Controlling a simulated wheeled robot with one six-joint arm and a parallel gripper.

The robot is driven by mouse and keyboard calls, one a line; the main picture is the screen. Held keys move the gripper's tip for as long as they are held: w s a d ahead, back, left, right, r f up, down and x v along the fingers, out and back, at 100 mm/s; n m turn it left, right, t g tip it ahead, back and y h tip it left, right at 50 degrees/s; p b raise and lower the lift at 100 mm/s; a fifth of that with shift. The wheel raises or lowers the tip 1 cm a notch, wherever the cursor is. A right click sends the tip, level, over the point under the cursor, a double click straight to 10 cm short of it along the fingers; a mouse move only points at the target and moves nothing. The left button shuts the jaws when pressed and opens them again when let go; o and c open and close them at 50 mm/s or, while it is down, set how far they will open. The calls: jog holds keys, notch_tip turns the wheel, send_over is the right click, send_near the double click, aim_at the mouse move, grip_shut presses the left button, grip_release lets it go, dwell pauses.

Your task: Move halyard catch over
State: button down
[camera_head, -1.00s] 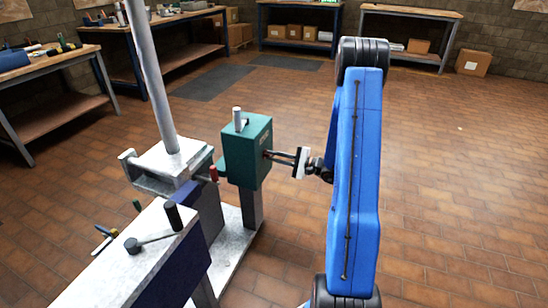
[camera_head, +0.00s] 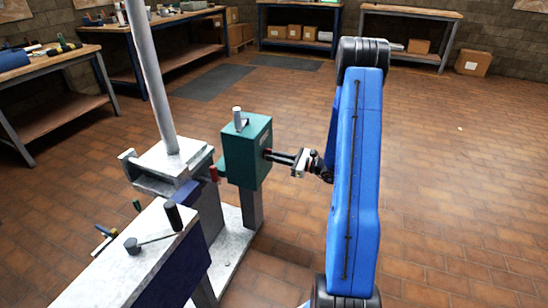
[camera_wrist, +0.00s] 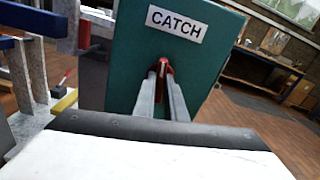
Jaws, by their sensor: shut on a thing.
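A teal box (camera_head: 247,150) stands on a post beside the mast; in the wrist view its face (camera_wrist: 205,65) bears a white "CATCH" label (camera_wrist: 177,24), slightly tilted. A small red catch lever (camera_wrist: 163,66) sits below the label. My gripper (camera_head: 270,155) reaches the box's right side in the head view. In the wrist view its two fingers (camera_wrist: 163,76) are close together with the red lever between their tips, shut on it. The fingers hide much of the lever, so its exact angle cannot be told.
The white mast (camera_head: 152,80) rises from a grey bracket (camera_head: 170,165) left of the box. A red-tipped handle (camera_head: 214,173) stands between them. A bench (camera_head: 115,262) with a black-knobbed lever (camera_head: 173,216) is in front. The floor to the right is clear.

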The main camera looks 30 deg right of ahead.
jog(key=shift+f+m, duration=0.1)
jog(key=shift+m, duration=0.8)
jog(key=c, duration=1.8)
grip_release()
jog(key=shift+s+d, duration=0.1)
jog(key=v, duration=1.7)
jog(key=shift+s+d, duration=0.1)
